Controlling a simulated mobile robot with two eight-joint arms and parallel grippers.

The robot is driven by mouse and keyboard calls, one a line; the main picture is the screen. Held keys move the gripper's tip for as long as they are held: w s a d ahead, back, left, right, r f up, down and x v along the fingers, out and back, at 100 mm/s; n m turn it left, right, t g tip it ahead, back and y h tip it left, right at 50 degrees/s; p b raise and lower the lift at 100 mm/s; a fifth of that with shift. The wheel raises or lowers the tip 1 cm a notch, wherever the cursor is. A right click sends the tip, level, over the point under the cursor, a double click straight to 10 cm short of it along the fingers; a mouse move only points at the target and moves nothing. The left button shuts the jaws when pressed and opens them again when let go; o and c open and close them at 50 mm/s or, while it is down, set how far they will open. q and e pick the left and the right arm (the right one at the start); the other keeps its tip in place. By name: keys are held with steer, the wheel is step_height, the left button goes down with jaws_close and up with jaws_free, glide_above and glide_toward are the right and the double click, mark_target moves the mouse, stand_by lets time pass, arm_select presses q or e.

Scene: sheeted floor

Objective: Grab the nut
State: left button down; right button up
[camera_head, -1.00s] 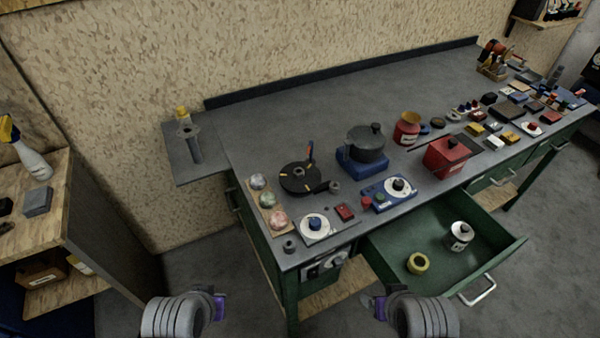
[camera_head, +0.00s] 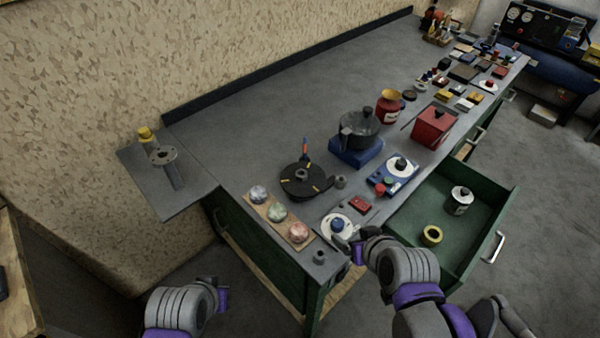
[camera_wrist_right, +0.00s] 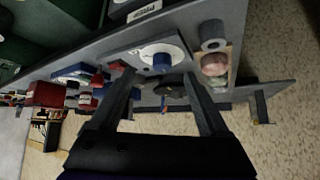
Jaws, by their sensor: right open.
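A small grey nut-like ring (camera_head: 319,257) stands on the bench's near left corner. It seems to be the grey ring (camera_wrist_right: 212,35) in the right wrist view, with a dark hole. A second small grey ring-like piece (camera_head: 340,182) sits beside the black disc. I cannot tell for sure which is the nut. My right gripper (camera_head: 354,246) is over the bench's front edge, just right of the corner ring. In the wrist view the right gripper (camera_wrist_right: 159,78) is open, with nothing held between its fingers. My left gripper (camera_head: 217,292) hangs low before the bench; its fingers are unclear.
Close to the right gripper are a white disc with a blue knob (camera_head: 337,225), a red block (camera_head: 360,203) and a board with several marbled balls (camera_head: 297,232). The open green drawer (camera_head: 468,225) juts out at right. The bench top's back is clear.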

steer(key=shift+n+t+y, duration=0.4)
steer(key=shift+t+y, duration=0.1)
steer(key=shift+t, duration=0.1)
steer(key=w+a, duration=0.2)
steer(key=w+a+b, duration=0.1)
steer(key=w, duration=0.2)
steer(key=shift+a, duration=0.4)
steer(key=w+a+r+n+t+y+b, duration=0.1)
steer(key=w+a+r+t, duration=0.1)
steer(key=w, duration=0.3)
steer(key=b, duration=0.1)
glide_toward(302, 173)
steer(key=shift+w+f, duration=0.85)
steer(key=shift+f, duration=0.25)
steer(key=shift+a+r+x, duration=0.15)
steer(key=shift+x, duration=0.85)
steer(key=shift+a+r+x, duration=0.15)
steer(key=shift+x, duration=0.9)
steer(key=shift+a+r+x, duration=0.1)
steer(key=shift+r+x, duration=0.1)
steer(key=shift+x, duration=0.8)
arm_select(q)
steer(key=f, duration=0.3)
steer(key=s+f, duration=0.1)
steer(key=shift+d+f, duration=0.2)
steer(key=shift+f, duration=0.2)
arm_select(e)
jaws_close()
